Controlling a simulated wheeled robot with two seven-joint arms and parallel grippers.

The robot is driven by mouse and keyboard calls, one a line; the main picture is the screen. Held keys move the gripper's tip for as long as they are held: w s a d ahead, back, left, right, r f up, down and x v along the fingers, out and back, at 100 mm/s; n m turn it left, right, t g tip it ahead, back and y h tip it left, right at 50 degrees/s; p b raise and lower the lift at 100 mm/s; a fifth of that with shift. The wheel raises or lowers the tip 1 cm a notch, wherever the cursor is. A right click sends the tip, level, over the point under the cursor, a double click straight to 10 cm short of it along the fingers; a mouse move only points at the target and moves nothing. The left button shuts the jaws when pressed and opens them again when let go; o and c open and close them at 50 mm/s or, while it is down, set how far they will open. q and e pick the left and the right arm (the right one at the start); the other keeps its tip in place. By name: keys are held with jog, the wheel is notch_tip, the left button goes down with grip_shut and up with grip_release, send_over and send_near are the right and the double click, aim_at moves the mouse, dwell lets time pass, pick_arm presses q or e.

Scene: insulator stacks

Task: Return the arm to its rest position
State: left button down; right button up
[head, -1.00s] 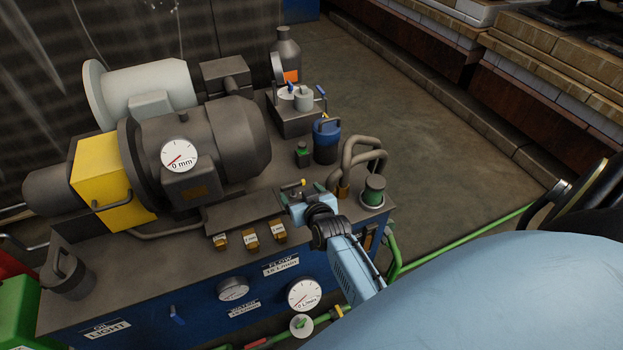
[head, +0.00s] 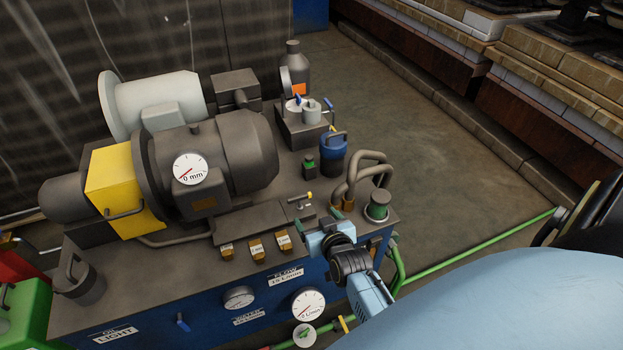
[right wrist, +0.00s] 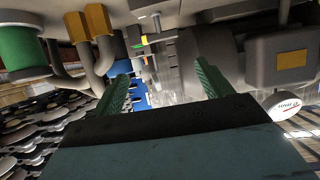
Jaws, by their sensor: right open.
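My right gripper (head: 322,226) is at the front edge of the machine's top plate in the head view, beside the brass fittings. In the right wrist view its two green fingers (right wrist: 160,85) are spread apart with nothing between them. The light blue right arm link (head: 367,293) runs from it down toward the bottom of the head view. A small valve with a yellow-tipped lever (head: 303,200) lies just beyond the gripper, apart from it. My left gripper is not in view.
The blue machine (head: 215,300) carries a large grey motor (head: 235,150), a dial, bent pipes (head: 362,172) and a green-topped cap (head: 378,205). A green hose (head: 470,251) runs along the floor at right. Open floor (head: 430,130) lies behind. Stacked blocks (head: 560,85) stand at the far right.

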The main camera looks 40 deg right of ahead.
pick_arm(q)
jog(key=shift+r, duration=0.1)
